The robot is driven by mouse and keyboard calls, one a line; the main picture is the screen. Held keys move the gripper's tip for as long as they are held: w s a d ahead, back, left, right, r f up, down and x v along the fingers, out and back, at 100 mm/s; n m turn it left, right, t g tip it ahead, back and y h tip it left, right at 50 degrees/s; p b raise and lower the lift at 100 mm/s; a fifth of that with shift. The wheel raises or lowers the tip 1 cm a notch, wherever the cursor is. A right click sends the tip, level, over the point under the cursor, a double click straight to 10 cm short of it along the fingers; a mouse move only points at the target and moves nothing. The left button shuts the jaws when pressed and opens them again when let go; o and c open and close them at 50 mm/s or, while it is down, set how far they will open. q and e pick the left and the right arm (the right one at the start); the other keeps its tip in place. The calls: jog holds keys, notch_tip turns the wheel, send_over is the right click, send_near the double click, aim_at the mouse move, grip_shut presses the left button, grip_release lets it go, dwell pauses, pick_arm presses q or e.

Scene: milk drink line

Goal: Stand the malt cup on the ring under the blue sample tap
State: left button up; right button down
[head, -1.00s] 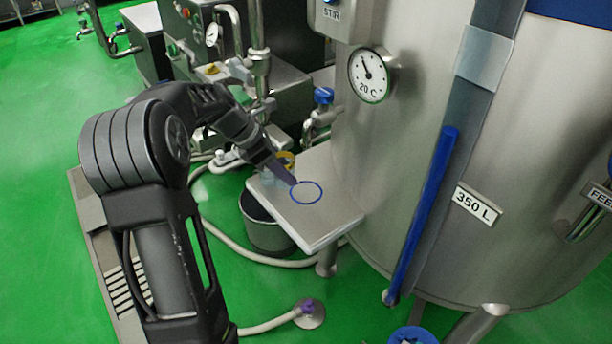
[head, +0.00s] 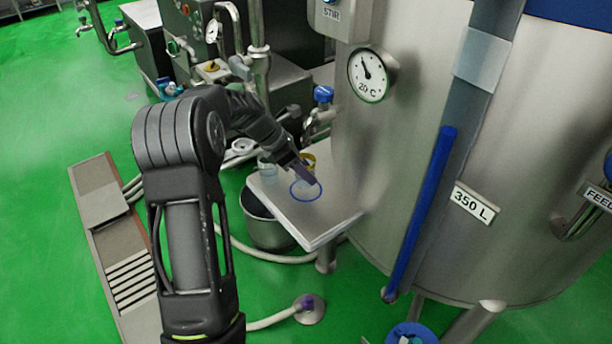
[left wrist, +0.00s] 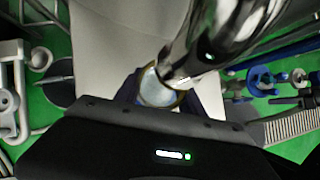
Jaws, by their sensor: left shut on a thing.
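My left gripper (head: 309,174) is shut on a cup with a yellow band (head: 309,158), apparently the malt cup, which is mostly hidden behind the fingers. In the left wrist view the cup (left wrist: 160,88) shows a pale round top between the fingers, close beside a shiny steel part. I cannot tell whether the cup touches the shelf. The blue sample tap (head: 323,95) is on the tank side, above and behind the shelf.
A clear cup (head: 267,167) stands at the shelf's left edge. A steel bucket (head: 262,222) is below it on the green floor. The large steel tank (head: 430,130) closes off the right side. A hose (head: 265,257) runs along the floor.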

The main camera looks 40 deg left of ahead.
pick_arm(q)
jog(key=shift+w+f, duration=0.2)
jog(key=shift+f, duration=1.15)
jog(key=shift+f, duration=0.2)
jog(key=o, duration=1.5)
jog(key=shift+c, duration=0.2)
jog(key=shift+r, duration=0.2)
jog(key=v, duration=1.2)
